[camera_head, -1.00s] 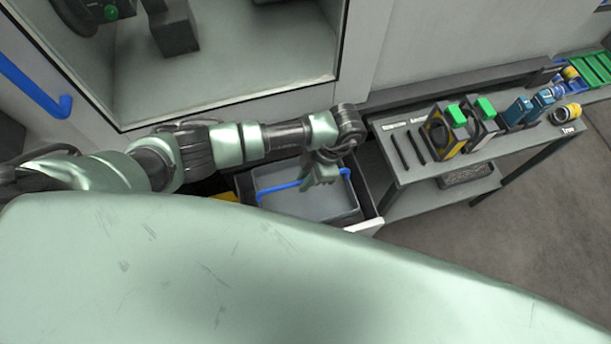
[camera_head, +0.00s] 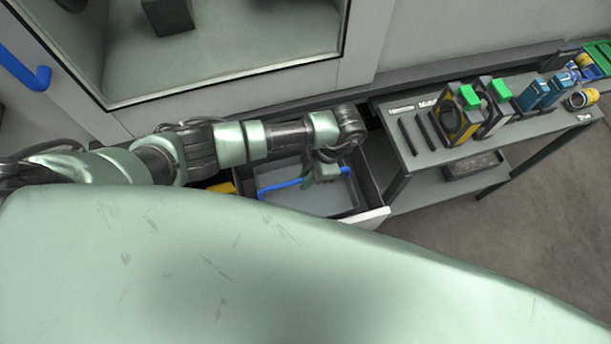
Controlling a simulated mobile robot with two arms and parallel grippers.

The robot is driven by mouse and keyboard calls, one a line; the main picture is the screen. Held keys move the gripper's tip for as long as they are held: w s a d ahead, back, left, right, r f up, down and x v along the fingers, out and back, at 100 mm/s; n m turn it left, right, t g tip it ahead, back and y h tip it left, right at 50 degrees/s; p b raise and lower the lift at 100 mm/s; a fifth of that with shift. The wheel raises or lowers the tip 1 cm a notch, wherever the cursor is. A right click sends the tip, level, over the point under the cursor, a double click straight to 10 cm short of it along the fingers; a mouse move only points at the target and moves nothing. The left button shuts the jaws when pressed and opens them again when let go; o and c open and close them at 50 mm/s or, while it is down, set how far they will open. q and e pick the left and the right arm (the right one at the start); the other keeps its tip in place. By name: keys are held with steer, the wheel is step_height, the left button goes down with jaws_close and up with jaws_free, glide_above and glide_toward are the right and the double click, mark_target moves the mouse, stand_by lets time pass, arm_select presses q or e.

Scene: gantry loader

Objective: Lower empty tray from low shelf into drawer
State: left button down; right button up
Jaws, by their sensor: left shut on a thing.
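A grey tray (camera_head: 335,201) with a blue handle bar (camera_head: 276,186) sits within the outline of the open drawer (camera_head: 373,217). From this angle I cannot tell whether it rests on the drawer floor. My left gripper (camera_head: 323,179) is over the tray, shut on its blue handle. The tray's visible inside looks empty. Its near edge is hidden by my large pale green body part in the foreground. My right gripper is not in view.
A side table (camera_head: 440,152) on the right bears black and yellow holders (camera_head: 455,122) with green tops, blue items and a yellow roll (camera_head: 582,99). A dark tray (camera_head: 473,165) lies on its low shelf. A yellow object (camera_head: 222,188) shows left of the drawer. A machine window is behind.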

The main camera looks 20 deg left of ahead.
arm_select(q)
steer(key=shift+f+b, duration=2.1)
steer(key=shift+f, duration=0.45)
steer(key=shift+f+b, duration=0.5)
steer(key=shift+f, duration=0.05)
steer(key=c, duration=1.4)
jaws_free()
steer(key=shift+o, duration=0.2)
steer(key=v, duration=0.8)
steer(key=shift+a, duration=0.1)
step_height(320, 180, up, 7)
steer(key=p, duration=0.4)
steer(key=shift+p, duration=0.35)
steer(key=shift+s, duration=0.1)
